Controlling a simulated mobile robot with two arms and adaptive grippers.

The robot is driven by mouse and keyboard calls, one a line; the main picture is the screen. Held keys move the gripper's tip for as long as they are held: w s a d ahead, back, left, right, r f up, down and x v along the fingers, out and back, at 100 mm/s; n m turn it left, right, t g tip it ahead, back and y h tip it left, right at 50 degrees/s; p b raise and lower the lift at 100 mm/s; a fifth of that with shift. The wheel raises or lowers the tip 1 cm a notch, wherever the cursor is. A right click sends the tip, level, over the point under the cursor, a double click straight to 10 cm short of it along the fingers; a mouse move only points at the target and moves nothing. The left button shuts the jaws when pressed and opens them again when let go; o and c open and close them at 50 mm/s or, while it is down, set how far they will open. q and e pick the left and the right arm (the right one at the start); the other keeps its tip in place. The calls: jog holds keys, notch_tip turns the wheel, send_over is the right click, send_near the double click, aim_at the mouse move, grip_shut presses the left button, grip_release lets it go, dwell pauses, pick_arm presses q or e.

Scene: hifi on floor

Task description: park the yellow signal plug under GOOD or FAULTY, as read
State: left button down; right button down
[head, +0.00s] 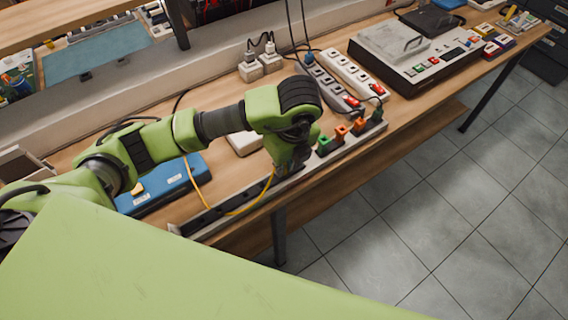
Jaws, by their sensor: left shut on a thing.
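My left gripper (290,163) reaches down to the long rail at the bench's front edge, left of the coloured plugs. Its fingers are small and dark here, and its wrist covers much of them. A yellow cable (235,212) loops from the blue box (165,183) along the rail and up to the gripper. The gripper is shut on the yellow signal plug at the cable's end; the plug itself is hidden. I cannot make out GOOD or FAULTY labels or a reading. My right gripper is not in view.
The rail (212,220) holds a green plug (324,145) and orange plugs (341,133) just right of my gripper. Power strips (355,72) and a large device with buttons (415,55) stand farther right. Beyond the front edge is open tiled floor (430,210).

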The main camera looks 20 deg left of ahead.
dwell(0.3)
pick_arm(q)
jog(key=c, duration=2)
grip_release()
jog(key=shift+r, duration=0.5)
jog(key=r+p, duration=0.1)
jog(key=r, duration=0.4)
jog(key=s+d+r+p, duration=0.1)
jog(key=r, duration=0.4)
jog(key=r+p, duration=0.1)
jog(key=r, duration=0.4)
jog(key=shift+s+d+r+p, duration=0.15)
jog(key=shift+d+r+p, duration=0.15)
jog(key=shift+r, duration=0.1)
